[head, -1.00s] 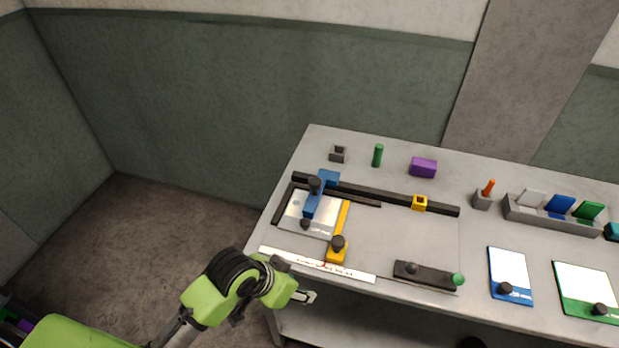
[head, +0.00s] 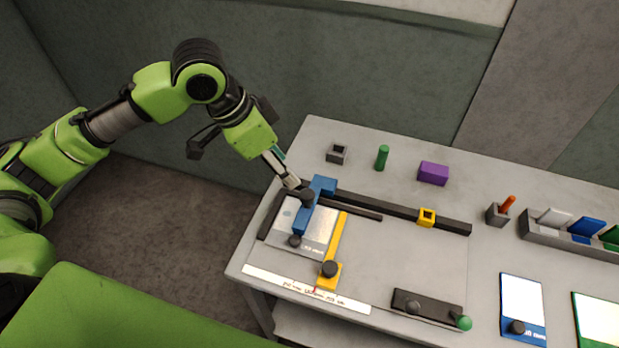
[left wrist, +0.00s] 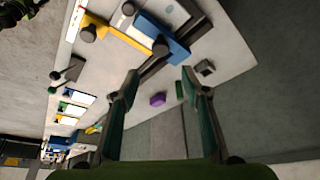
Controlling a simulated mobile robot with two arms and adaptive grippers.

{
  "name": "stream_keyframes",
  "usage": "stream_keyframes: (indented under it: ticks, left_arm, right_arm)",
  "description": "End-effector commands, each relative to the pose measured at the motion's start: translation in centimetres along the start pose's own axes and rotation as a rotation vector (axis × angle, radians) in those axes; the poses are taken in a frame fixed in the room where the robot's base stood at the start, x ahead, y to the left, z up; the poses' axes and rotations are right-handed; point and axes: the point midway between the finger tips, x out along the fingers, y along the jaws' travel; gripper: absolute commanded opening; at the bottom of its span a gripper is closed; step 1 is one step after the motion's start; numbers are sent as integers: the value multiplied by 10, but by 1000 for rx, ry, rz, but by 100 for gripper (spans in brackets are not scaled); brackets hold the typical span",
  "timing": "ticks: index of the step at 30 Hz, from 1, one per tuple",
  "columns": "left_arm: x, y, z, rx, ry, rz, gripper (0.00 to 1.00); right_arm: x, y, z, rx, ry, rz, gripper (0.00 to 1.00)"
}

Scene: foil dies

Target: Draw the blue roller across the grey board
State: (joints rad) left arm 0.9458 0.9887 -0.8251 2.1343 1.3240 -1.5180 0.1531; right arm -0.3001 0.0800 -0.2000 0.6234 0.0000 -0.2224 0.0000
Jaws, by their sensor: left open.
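The blue roller (head: 314,205) is a blue bar with a black knob (head: 307,196), lying across the pale grey board (head: 318,232) near its left part. Its rear end is at the dark rail (head: 380,205). In the left wrist view the blue roller (left wrist: 175,49) and its knob lie just beyond the fingertips. My left gripper (head: 291,182) reaches in from the upper left, close to the knob; I cannot tell whether it touches. In the left wrist view the fingers of my left gripper (left wrist: 160,72) are spread apart with nothing between them. My right gripper is not seen.
A yellow bar (head: 338,240) with a black knob stands right of the board. A yellow block (head: 427,217) sits on the rail. A green cylinder (head: 382,158), purple block (head: 433,173) and grey socket (head: 337,154) stand behind. A black bar (head: 428,306) lies at the front.

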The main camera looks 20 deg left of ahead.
Motion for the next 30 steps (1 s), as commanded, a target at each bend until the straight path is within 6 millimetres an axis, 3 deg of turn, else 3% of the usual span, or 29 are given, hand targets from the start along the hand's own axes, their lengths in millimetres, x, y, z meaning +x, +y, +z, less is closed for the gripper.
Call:
stream_keyframes:
  ticks: [3,7,21,30]
  left_arm:
    - [-5,-3,2,-7,-7,0,42]
    - [6,-2,2,-9,-9,4,42]
    - [99,-2,2,-7,-8,4,42]
    - [129,-2,2,-6,-5,1,42]
  right_arm:
    - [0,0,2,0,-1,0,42]
    - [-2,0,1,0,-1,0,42]
    - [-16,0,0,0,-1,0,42]
    - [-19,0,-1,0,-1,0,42]
